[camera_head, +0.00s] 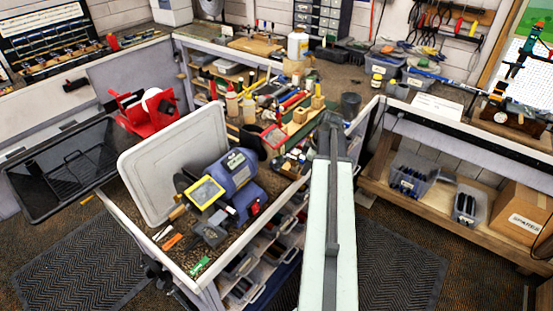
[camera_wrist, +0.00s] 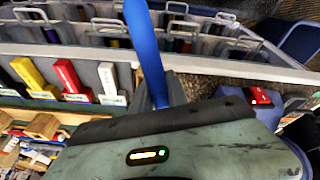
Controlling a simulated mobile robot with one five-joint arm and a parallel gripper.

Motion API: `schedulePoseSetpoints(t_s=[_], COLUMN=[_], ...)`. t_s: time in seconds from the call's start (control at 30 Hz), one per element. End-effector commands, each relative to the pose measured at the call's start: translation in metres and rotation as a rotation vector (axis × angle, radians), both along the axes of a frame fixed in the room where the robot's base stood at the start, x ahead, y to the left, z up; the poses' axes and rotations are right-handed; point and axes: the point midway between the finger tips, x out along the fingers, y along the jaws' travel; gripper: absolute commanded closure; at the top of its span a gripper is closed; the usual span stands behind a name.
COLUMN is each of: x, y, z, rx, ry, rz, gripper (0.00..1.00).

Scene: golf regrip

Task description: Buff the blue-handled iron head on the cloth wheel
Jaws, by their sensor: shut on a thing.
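A bright blue handle (camera_wrist: 146,52) rises from behind my gripper (camera_wrist: 167,92) in the wrist view. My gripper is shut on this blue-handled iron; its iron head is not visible. In the head view my gripper (camera_head: 333,120) is at the far end of my arm, over the right side of the middle bench, and I cannot make out the iron there. A blue bench machine (camera_head: 236,172) with a yellow-framed shield (camera_head: 206,192) stands on the bench to the left of my arm. I cannot clearly tell its cloth wheel.
A pale upright panel (camera_head: 150,175) stands behind the machine. Small bottles, tools and wooden blocks (camera_head: 300,115) crowd the bench beyond it. In the wrist view, several clear bins (camera_wrist: 210,45) and coloured blocks (camera_wrist: 72,78) are close. Dark floor mats (camera_head: 400,265) lie clear of objects.

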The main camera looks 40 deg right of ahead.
Motion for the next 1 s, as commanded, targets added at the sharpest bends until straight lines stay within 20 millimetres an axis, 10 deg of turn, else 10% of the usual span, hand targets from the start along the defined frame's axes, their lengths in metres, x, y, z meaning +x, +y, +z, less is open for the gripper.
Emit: schedulePoseSetpoints(t_s=[1.0], x=[-0.0020], y=[0.0074], z=[0.0002], rx=[0.001], ry=[-0.001], rz=[0.000], gripper=[1.00])
